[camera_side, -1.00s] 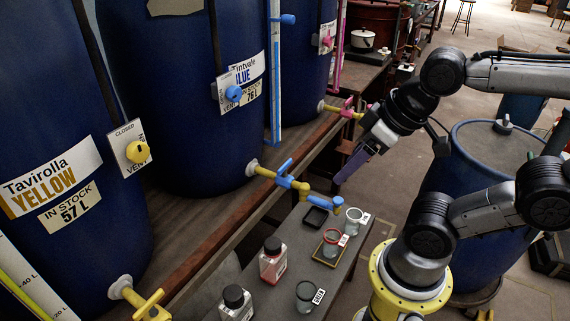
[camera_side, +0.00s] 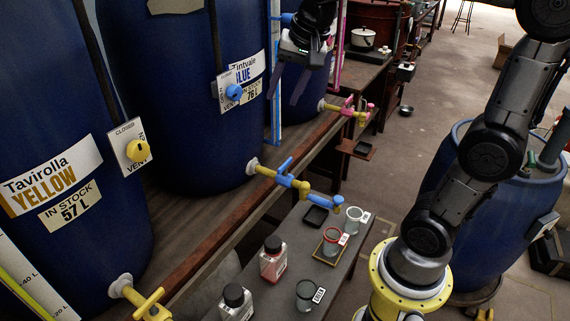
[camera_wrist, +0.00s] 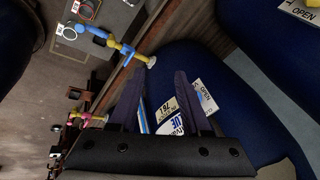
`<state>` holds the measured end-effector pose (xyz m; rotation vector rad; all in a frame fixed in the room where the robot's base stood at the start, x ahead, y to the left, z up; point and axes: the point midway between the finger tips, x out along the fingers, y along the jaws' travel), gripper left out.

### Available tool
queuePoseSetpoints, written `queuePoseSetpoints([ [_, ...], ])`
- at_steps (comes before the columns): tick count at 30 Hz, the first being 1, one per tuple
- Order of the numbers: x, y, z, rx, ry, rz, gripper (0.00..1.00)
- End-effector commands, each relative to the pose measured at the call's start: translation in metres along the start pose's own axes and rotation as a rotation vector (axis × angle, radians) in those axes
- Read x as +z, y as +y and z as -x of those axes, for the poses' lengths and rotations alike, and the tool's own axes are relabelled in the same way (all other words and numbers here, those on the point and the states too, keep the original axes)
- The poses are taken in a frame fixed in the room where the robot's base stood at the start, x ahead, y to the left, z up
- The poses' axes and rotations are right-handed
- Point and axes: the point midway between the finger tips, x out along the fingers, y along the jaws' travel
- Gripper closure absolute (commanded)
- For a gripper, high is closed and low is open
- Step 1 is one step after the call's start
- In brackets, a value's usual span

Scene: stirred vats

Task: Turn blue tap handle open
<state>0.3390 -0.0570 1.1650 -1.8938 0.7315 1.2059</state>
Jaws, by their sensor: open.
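The blue tap (camera_side: 288,181) is on a yellow pipe low on the blue-labelled vat (camera_side: 195,150). Its blue handle (camera_side: 284,166) tilts up at an angle to the pipe. The tap also shows at the upper left in the wrist view (camera_wrist: 98,32). My gripper (camera_side: 283,99) is open and empty, in front of the vat's upper right side, above and apart from the tap. In the wrist view its two fingers (camera_wrist: 160,75) spread before the vat's label. A blue vent knob (camera_side: 233,93) sits on a panel to the gripper's left.
A pink tap (camera_side: 350,108) is beyond; a yellow tap (camera_side: 150,305) is nearer. A red-rimmed cup (camera_side: 331,238), a clear cup (camera_side: 353,221) and bottles (camera_side: 273,258) stand on the low bench. A wooden ledge (camera_side: 220,245) runs below the vats. An open blue barrel (camera_side: 520,210) stands right.

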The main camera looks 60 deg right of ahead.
Motion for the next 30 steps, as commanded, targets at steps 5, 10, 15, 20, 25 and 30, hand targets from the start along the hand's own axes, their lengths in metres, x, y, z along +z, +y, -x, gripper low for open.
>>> queuePoseSetpoints([
  [5, -0.059, -0.013, -0.056, 0.092, -0.034, -0.214, 0.52],
  [10, -0.109, -0.005, -0.121, 0.182, -0.066, -0.381, 0.52],
  [15, -0.142, 0.024, -0.19, 0.271, -0.111, -0.48, 0.52],
  [20, -0.151, 0.056, -0.236, 0.338, -0.155, -0.531, 0.52],
  [25, -0.149, 0.076, -0.255, 0.373, -0.181, -0.559, 0.52],
  [30, -0.144, 0.082, -0.269, 0.375, -0.183, -0.56, 0.52],
])
